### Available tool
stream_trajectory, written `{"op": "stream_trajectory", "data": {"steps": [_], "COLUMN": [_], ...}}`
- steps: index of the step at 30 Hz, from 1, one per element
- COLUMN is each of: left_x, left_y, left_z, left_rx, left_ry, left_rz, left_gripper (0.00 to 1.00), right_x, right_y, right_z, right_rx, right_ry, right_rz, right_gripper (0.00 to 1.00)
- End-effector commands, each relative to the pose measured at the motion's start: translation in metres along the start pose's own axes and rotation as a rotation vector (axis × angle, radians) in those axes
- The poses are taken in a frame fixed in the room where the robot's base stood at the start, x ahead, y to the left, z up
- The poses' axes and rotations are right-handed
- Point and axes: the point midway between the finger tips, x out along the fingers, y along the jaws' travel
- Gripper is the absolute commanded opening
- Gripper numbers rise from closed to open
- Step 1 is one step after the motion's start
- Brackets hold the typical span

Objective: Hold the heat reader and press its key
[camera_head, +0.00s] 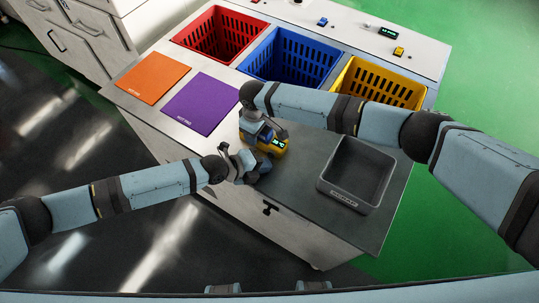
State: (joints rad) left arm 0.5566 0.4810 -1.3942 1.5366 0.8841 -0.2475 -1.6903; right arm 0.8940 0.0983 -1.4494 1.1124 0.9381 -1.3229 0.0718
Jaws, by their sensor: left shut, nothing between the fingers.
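The heat reader (279,146) is a small yellow device with a lit green display, seen near the middle of the head view, over the grey worktop. My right gripper (264,134) comes down on it from above and appears shut on it; its fingertips are partly hidden. My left gripper (262,166) is shut and empty, close beside the reader on its near side. Whether it touches the reader cannot be told. The reader's key cannot be made out.
Red (219,35), blue (289,58) and yellow (379,84) baskets stand along the back. An orange mat (153,78) and a purple mat (201,103) lie at left. A dark grey tray (326,184) sits at right. Small devices, one with a green display (388,33), are on the rear ledge.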

Motion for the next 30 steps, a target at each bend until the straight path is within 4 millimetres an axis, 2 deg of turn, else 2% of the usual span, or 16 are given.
{"op": "stream_trajectory", "data": {"steps": [14, 30], "left_x": [-0.006, -0.038], "left_y": [0.004, 0.028], "left_z": [-0.004, -0.028], "left_rx": [0.000, -0.001], "left_ry": [0.000, 0.001], "left_rz": [0.000, 0.000], "left_gripper": [0.00, 0.00], "right_x": [0.000, 0.000], "right_y": [0.000, 0.000], "right_z": [0.000, 0.000], "right_rx": [0.000, 0.000], "right_ry": [0.000, 0.000], "right_rz": [0.001, 0.001], "right_gripper": [0.30, 0.30]}}
